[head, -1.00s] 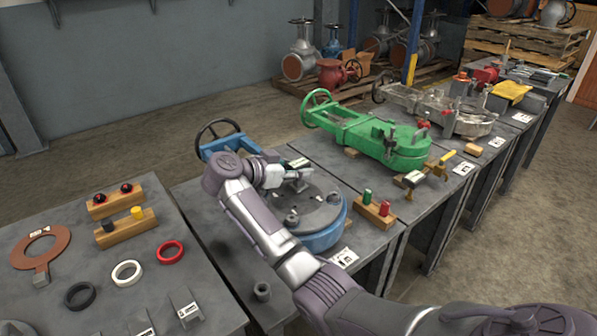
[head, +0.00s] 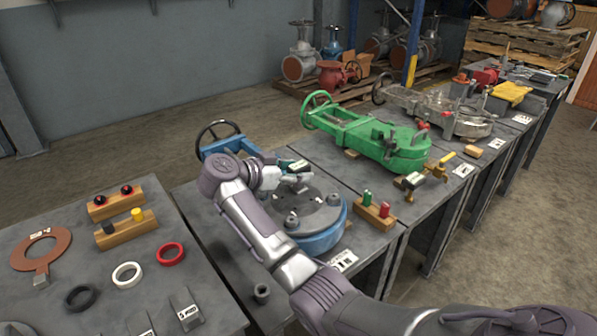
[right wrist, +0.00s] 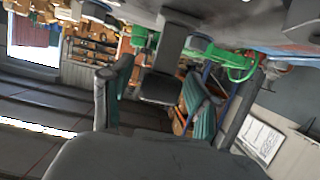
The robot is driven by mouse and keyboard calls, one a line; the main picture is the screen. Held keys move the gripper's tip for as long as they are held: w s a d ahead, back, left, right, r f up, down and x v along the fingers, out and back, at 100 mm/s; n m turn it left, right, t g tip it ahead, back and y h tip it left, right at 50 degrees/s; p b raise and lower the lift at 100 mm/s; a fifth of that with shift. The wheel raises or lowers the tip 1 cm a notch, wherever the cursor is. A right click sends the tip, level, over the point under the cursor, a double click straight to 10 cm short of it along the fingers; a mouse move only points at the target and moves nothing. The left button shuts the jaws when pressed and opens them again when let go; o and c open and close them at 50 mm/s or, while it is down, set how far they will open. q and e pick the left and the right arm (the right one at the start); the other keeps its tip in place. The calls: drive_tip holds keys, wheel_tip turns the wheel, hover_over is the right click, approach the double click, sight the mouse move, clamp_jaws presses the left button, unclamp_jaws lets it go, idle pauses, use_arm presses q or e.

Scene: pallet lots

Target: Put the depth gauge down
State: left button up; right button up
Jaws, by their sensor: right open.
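My right gripper (head: 292,178) is over the round grey top plate (head: 318,214) of the blue gate valve (head: 325,238). In the right wrist view its two green-padded fingers (right wrist: 155,97) stand apart. A dark grey block on a stem (right wrist: 160,88), which looks like the depth gauge, shows between them with gaps at the sides. In the head view the gripper mostly hides it; a small pale label (head: 298,166) shows beside the fingers. I cannot tell exactly how the gauge rests on the plate. My left gripper is out of view.
A wooden block with green and red plugs (head: 374,213) stands right of the blue valve. The green valve (head: 390,150) lies behind it. The left table holds a brown ring gasket (head: 41,250), coloured rings and two wooden blocks. A small grey cup (head: 262,293) stands near the front edge.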

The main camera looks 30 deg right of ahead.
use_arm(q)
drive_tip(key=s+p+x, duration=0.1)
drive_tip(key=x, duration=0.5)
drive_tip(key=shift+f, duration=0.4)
use_arm(e)
drive_tip(key=v, duration=1.1)
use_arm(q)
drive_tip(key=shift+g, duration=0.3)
